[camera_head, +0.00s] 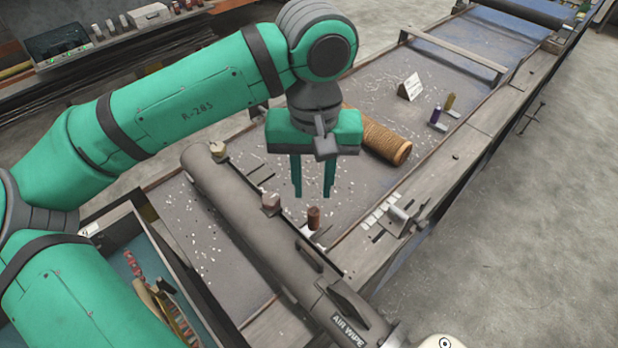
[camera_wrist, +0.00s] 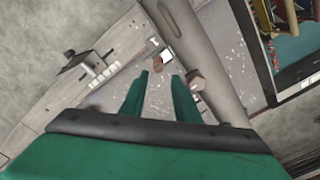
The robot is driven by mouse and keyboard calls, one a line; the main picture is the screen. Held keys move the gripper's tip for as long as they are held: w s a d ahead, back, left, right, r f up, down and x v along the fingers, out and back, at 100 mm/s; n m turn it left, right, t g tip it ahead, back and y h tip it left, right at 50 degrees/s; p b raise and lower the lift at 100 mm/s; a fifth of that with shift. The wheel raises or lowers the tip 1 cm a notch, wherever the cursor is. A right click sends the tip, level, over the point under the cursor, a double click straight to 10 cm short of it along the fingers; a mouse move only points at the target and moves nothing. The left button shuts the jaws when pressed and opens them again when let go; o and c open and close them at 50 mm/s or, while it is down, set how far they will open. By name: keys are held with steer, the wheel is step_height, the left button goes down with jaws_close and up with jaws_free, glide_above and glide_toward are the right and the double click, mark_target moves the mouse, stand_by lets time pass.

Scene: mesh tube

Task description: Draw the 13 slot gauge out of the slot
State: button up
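No number 13 is readable, so I cannot tell for certain which piece is the slot gauge. A grey metal plate with a small peg (camera_head: 398,214) stands on the right rail beside white labels and dark slots; it also shows at upper left in the wrist view (camera_wrist: 84,63). A brown cylinder (camera_head: 314,218) stands upright by the long tube, and a brownish block (camera_head: 271,203) sits at the tube's side. My gripper (camera_head: 312,194) points down, open and empty, apparently above the cylinder. Its two fingers (camera_wrist: 161,76) are apart in the wrist view.
The long grey tube (camera_head: 235,205), marked AIR WIPE at its near end, runs beside my gripper. A rope spool (camera_head: 383,138) lies behind. A white sign (camera_head: 410,87) and two small upright spools stand farther back. A tool tray (camera_head: 125,262) is at lower left.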

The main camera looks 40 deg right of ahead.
mark_target(314, 211)
steer(key=shift+s+d+f, duration=0.2)
steer(key=shift+f, duration=0.35)
step_height(314, 211, down, 10)
steer(key=shift+w+a+r, duration=0.1)
jaws_close()
